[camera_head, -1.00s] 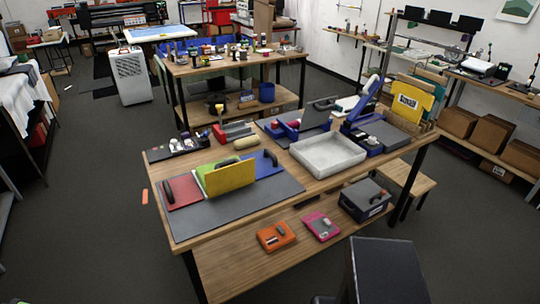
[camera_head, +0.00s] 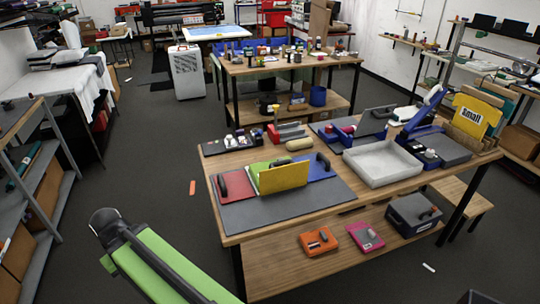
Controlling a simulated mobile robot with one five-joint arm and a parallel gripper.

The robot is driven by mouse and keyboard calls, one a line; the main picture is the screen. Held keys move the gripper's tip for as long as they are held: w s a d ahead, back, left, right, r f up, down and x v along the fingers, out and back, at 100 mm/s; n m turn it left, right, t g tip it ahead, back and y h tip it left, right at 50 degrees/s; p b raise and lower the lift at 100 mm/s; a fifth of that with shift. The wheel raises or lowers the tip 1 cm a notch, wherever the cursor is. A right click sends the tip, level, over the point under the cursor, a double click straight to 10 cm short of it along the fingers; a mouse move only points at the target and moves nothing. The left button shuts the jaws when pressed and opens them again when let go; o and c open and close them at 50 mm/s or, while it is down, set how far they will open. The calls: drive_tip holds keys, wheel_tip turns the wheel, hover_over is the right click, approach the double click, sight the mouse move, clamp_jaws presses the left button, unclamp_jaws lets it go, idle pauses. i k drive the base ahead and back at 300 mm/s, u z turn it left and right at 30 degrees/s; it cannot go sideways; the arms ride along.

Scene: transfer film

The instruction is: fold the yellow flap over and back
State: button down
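The yellow flap (camera_head: 284,178) stands raised and roughly upright on the grey mat (camera_head: 290,208), at the front left of the wooden table. Its broad face is towards me. A green panel (camera_head: 256,171) lies behind it and shows partly past its left and top edges. A red panel (camera_head: 233,194) with a black handle lies flat to the left. A blue panel (camera_head: 315,168) with a black handle is to the right. The lower edge of the flap meets the panels, but its hinge cannot be made out. My gripper is not in view, and nothing touches the flap.
A shallow grey tray (camera_head: 382,174), a red tool block (camera_head: 287,134) and a blue-framed device (camera_head: 422,130) share the table. Orange (camera_head: 318,240) and pink (camera_head: 366,236) boxes sit on the lower shelf. A long green-and-black part (camera_head: 165,270) fills the lower-left foreground.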

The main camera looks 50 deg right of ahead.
sight(281, 174)
drive_tip(key=i, duration=0.95)
drive_tip(key=z, duration=0.05)
